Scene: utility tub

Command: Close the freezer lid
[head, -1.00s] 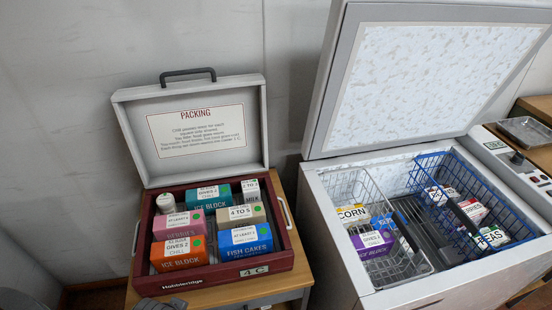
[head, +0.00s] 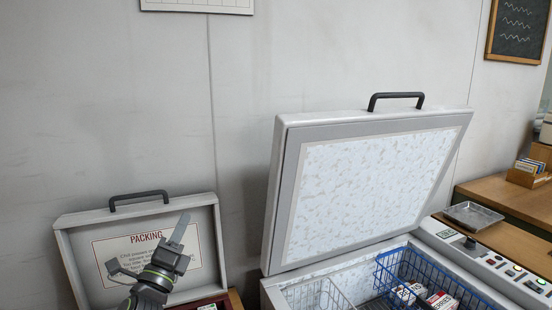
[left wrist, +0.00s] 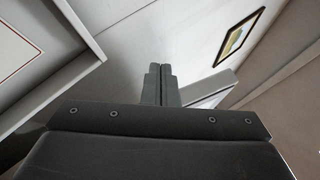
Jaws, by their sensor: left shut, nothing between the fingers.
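The freezer lid (head: 375,190) stands open in the head view, tilted up and back, with its pale speckled inner panel facing me. Its dark handle (head: 396,97) is on the top edge. The freezer (head: 283,273) below is open. My left gripper (head: 180,224) is raised in front of the packing case lid, to the left of the freezer lid and apart from it. In the left wrist view its two fingers (left wrist: 160,84) are together with nothing between them. My right gripper is not in view.
The packing case lid (head: 205,225) stands open at left, with a black handle. A wire basket (head: 315,296) and a blue basket (head: 385,272) with cartons sit inside the freezer. A control panel (head: 490,262) and metal tray (head: 473,215) are at right.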

